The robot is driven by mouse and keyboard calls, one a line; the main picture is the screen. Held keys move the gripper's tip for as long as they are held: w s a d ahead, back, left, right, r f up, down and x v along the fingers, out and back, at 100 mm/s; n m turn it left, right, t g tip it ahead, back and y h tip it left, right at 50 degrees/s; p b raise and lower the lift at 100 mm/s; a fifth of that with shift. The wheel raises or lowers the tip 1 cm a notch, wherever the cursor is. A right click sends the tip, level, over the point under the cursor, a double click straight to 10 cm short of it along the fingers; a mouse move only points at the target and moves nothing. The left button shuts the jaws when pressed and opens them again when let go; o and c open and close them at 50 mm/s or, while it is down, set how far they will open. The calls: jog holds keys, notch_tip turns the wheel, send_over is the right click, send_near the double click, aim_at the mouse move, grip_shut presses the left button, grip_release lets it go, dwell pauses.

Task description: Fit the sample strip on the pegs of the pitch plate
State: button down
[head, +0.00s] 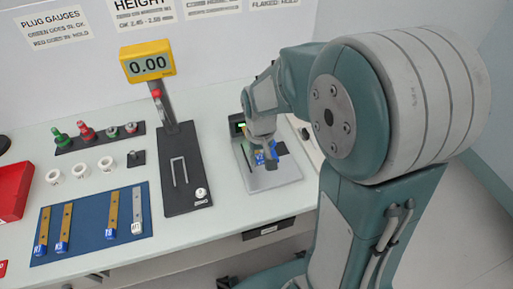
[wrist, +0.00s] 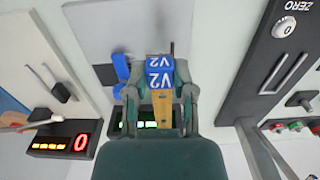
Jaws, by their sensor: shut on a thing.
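My gripper (head: 260,147) is shut on a brass sample strip with a blue end marked V2 (head: 260,157). In the wrist view, the strip (wrist: 161,98) sits between both fingers (wrist: 158,80), blue end away from the palm. The gripper is over a grey plate (head: 275,182), which I take for the pitch plate; it also shows in the wrist view (wrist: 105,25). A green-lit display (head: 238,127) is at its back. A blue part (head: 280,148) is beside the gripper. The pegs cannot be made out, and I cannot tell whether the strip touches the plate.
Left of the plate stands a black height gauge (head: 187,185) with a yellow display (head: 147,62) reading 0.00. Several strips lie on a blue mat (head: 88,230). White rings (head: 80,170), plug gauges (head: 88,130) and a red bin (head: 12,190) are further left.

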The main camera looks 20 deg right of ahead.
aim_at(260, 178)
jog(key=shift+s+f, duration=0.1)
jog(key=shift+s, duration=0.05)
jog(key=shift+f, duration=2.85)
jog(key=shift+f, duration=1.1)
jog(key=shift+c, duration=1.9)
grip_release()
notch_tip(260, 178, up, 12)
jog(key=shift+f, duration=0.2)
jog(key=shift+r, duration=0.15)
